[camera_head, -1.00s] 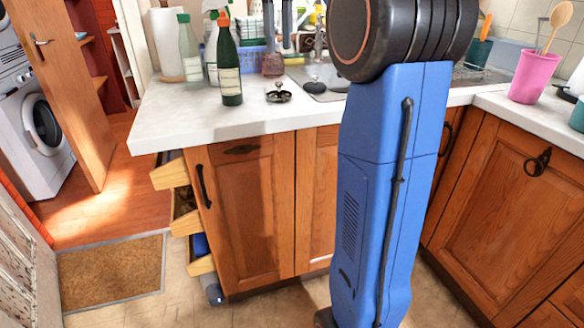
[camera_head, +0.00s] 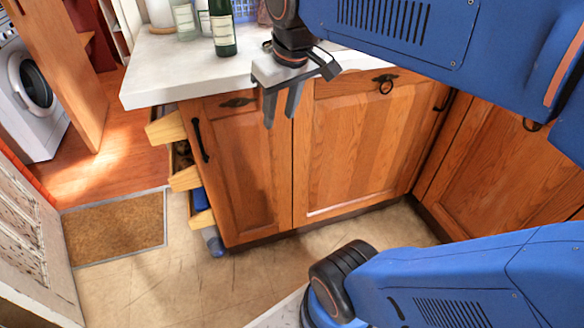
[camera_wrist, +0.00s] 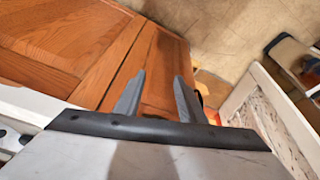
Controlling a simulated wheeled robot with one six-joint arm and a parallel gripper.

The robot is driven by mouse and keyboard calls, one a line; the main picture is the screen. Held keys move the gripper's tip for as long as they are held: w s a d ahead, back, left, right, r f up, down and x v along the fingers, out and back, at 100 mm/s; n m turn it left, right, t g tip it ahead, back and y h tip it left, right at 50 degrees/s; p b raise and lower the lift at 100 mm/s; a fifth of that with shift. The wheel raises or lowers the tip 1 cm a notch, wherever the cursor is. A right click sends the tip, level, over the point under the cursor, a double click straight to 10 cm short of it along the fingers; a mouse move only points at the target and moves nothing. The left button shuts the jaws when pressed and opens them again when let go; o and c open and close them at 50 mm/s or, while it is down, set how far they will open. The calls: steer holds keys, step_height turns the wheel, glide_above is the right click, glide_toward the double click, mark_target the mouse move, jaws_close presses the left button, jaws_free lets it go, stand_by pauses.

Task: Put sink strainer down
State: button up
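I cannot make out the sink strainer in either current view. In the earlier head view a small dark metal piece that may be it sat on the counter, right of the green bottle; my wrist now covers about that spot. My gripper (camera_head: 280,119) hangs fingers-down in front of the counter's front edge, before the cabinet doors. In the wrist view its two grey fingers (camera_wrist: 159,77) stand apart with nothing visible between them.
The white countertop (camera_head: 165,80) carries a dark green bottle (camera_head: 223,32) and other bottles near the gripper. Slim drawers (camera_head: 185,178) stand open at the cabinet's left end. A brown doormat (camera_head: 115,226) lies on the floor. The tiled floor before the cabinets is partly clear.

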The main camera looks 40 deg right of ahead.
steer(key=s+a+f+t, duration=0.1)
steer(key=s+a+f, duration=0.1)
steer(key=s+f, duration=0.5)
step_height(320, 180, down, 4)
steer(key=shift+s+m, duration=0.25)
steer(key=shift+m, duration=0.05)
stand_by(0.7)
